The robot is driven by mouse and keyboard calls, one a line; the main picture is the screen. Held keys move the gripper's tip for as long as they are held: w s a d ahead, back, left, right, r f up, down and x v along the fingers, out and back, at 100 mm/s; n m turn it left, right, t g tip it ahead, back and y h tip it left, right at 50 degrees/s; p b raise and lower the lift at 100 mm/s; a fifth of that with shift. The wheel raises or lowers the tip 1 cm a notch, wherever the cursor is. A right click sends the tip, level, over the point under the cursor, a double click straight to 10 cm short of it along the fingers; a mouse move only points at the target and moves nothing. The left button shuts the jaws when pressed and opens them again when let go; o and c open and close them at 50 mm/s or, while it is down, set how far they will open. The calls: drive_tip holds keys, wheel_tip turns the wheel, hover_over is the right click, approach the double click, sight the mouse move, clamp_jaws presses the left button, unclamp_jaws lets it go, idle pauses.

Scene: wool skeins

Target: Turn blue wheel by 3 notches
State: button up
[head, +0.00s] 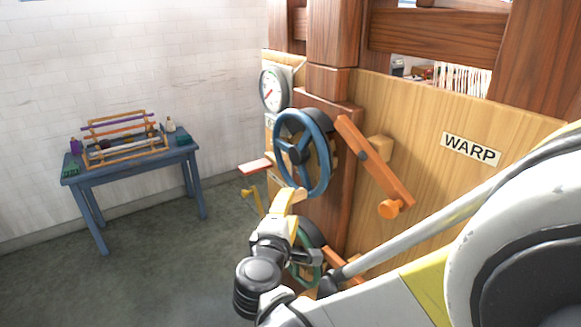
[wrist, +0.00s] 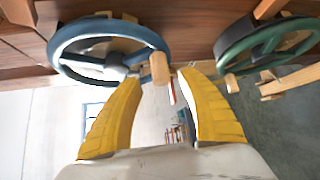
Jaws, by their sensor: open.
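The blue wheel (head: 314,125) is mounted upright on a wooden post in the head view, with spokes and a dark hub. It shows at the upper left of the wrist view (wrist: 68,68). A tan handle knob (wrist: 159,68) shows at its rim in the wrist view. My gripper (head: 293,197) is at the lower edge of the wheel in the head view. In the wrist view its yellow fingers (wrist: 158,84) are apart, with the knob near the gap between their tips. I cannot tell whether they touch it.
A green wheel (wrist: 232,50) is close by, below the blue one in the head view. An orange lever (head: 372,160) is right of the blue wheel, beside the WARP board (head: 425,118). A gauge (head: 272,90) is above left. A blue table (head: 130,167) stands at left; floor between is clear.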

sight(293, 201)
drive_tip(key=x, duration=0.6)
drive_tip(key=shift+b, duration=0.4)
drive_tip(key=shift+s, duration=0.1)
clamp_jaws()
